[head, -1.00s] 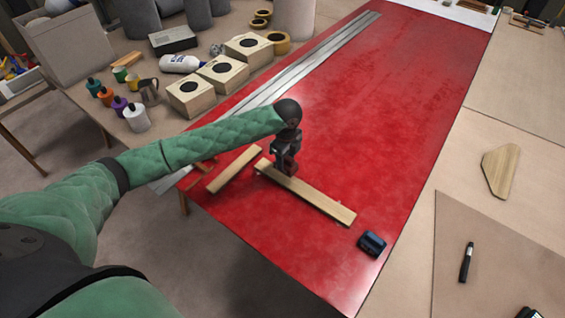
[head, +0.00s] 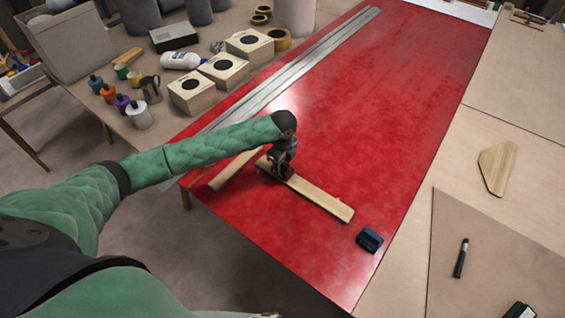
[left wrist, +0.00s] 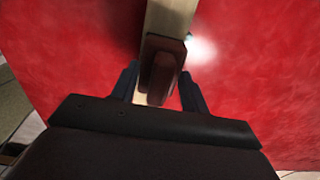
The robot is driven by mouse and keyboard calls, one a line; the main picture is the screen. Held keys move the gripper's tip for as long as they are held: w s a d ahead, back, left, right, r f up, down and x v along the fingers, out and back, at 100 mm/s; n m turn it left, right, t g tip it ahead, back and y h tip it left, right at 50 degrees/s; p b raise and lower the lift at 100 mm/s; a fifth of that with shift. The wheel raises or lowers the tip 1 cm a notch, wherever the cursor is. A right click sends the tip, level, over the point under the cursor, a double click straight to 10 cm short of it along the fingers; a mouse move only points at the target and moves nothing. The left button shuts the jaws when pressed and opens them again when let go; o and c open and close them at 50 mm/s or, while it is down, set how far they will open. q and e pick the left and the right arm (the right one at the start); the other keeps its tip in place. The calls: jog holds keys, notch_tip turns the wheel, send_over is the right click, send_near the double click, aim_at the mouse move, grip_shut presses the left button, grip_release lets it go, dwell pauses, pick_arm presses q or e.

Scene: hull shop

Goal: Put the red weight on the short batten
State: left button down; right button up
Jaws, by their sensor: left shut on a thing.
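My left gripper (head: 282,160) is shut on the dark red weight (left wrist: 163,68), which sits between its two fingers in the left wrist view. In the left wrist view this batten (left wrist: 170,15) runs under the weight. I cannot tell whether the weight touches it. A second pale batten (head: 228,174) lies to the left, partly hidden behind my left arm; it looks the shorter one. My right gripper is not in view.
A dark blue block (head: 369,240) sits at the red table's near right edge. Long metal strips (head: 300,75) lie along the table's left side. Wooden boxes (head: 192,92) and bottles stand on the bench at left. The red surface right of the battens is clear.

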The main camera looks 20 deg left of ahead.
pick_arm(q)
jog(key=c, duration=1)
grip_release()
jog(key=shift+c, duration=0.2)
jog(key=o, duration=0.3)
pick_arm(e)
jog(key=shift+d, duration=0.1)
pick_arm(q)
jog(key=shift+r, duration=0.1)
jog(key=shift+r, duration=0.25)
notch_tip(320, 180, up, 2)
jog(key=shift+r+b, duration=0.15)
jog(key=shift+b, duration=0.65)
notch_tip(320, 180, up, 8)
jog(key=b, duration=0.2)
jog(key=shift+f+b, duration=0.25)
jog(key=shift+b, duration=0.15)
jog(key=shift+r, duration=0.85)
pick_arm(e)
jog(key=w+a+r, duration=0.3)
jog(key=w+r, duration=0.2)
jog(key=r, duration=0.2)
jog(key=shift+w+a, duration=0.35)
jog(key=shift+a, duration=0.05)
